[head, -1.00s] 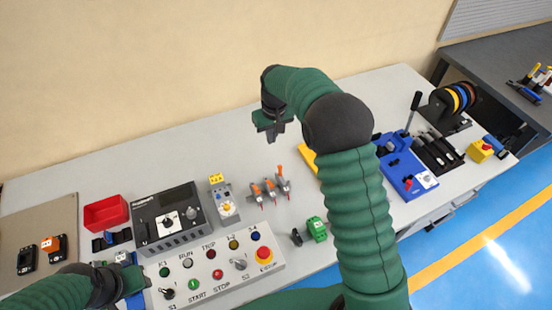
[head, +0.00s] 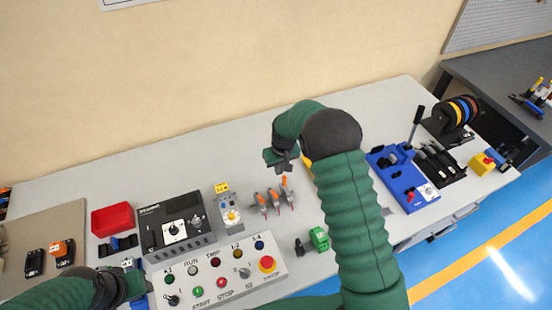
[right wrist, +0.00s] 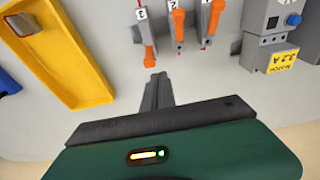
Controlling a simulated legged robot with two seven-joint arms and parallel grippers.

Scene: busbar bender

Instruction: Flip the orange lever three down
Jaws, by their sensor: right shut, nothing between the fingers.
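Three grey switches with orange levers stand in a row on the bench. In the right wrist view they are numbered 3, 2, 1 from left to right. Lever three (right wrist: 149,57) is the leftmost there and the rightmost in the head view (head: 285,182). Its orange end reaches nearer my gripper than lever two (right wrist: 178,27) and lever one (right wrist: 213,18). My right gripper (right wrist: 157,82) is shut and empty, its fingertips just short of lever three, apparently not touching. It also shows in the head view (head: 282,164), beyond the levers. My left gripper (head: 132,283) is at the lower left, its jaws unclear.
A yellow tray (right wrist: 66,84) lies beside lever three. A grey device with a blue knob (right wrist: 272,30) stands beyond lever one. A control panel (head: 240,293) with buttons, a green block (head: 319,238) and a blue bender (head: 400,180) are also on the bench.

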